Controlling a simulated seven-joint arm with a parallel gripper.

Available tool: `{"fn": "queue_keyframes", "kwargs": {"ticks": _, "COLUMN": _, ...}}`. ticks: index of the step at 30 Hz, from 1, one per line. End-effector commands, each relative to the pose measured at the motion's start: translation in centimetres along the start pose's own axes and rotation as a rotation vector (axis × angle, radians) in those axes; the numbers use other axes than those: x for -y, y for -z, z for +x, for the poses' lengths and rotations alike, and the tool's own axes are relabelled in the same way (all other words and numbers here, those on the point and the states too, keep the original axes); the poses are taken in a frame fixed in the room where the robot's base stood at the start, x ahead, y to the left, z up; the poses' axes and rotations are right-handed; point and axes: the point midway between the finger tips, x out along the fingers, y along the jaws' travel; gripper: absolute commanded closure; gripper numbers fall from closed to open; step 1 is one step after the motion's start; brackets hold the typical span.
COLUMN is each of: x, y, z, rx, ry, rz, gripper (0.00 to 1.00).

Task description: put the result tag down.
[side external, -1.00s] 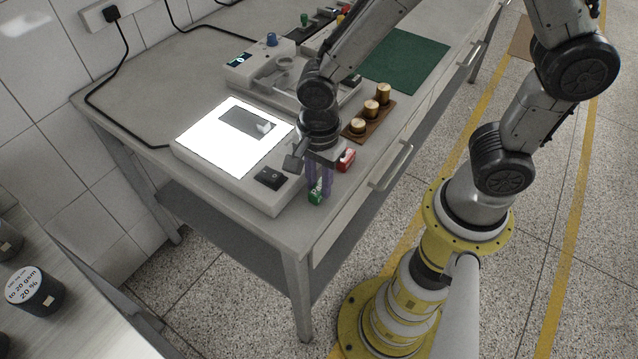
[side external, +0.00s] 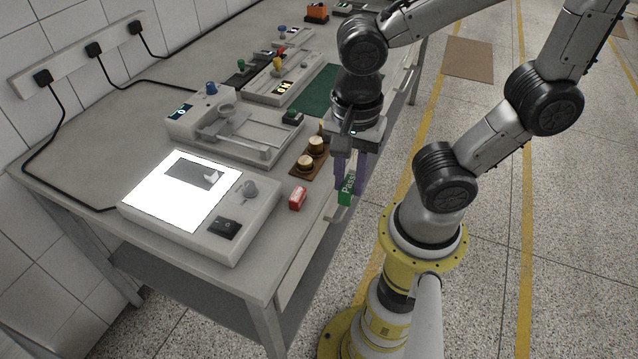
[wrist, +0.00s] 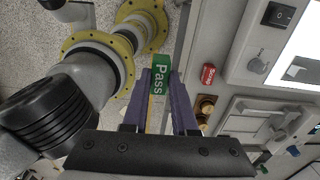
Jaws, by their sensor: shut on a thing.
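My gripper (side external: 349,176) is shut on a green tag (side external: 347,190) with white lettering. It points down by the table's front edge. In the wrist view the tag (wrist: 155,76) reads "Pass" and sits between the purple fingers (wrist: 160,88), with floor and my arm's base behind it. The tag appears raised, just outside the edge. A red tag (side external: 298,198) lies on the table to the left of my gripper. It also shows in the wrist view (wrist: 208,74), its lettering too small to read.
A lit light box (side external: 240,243) stands at the table's left. A grey device (side external: 255,148), a wooden holder with brass weights (side external: 298,173) and a green mat (side external: 318,92) lie behind. A drawer handle (side external: 338,215) is below the edge.

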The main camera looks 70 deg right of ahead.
Motion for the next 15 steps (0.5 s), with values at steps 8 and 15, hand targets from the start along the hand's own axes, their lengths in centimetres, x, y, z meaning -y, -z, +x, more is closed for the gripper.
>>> {"fn": "queue_keyframes", "kwargs": {"ticks": 8, "x": -0.7, "y": 0.3, "z": -0.4, "rx": 0.000, "ry": 0.001, "rz": -0.008, "gripper": 1.00}}
{"fn": "queue_keyframes", "kwargs": {"ticks": 15, "x": 3.1, "y": -1.2, "z": -3.5, "rx": 0.000, "ry": 0.000, "rz": -0.030, "gripper": 1.00}}
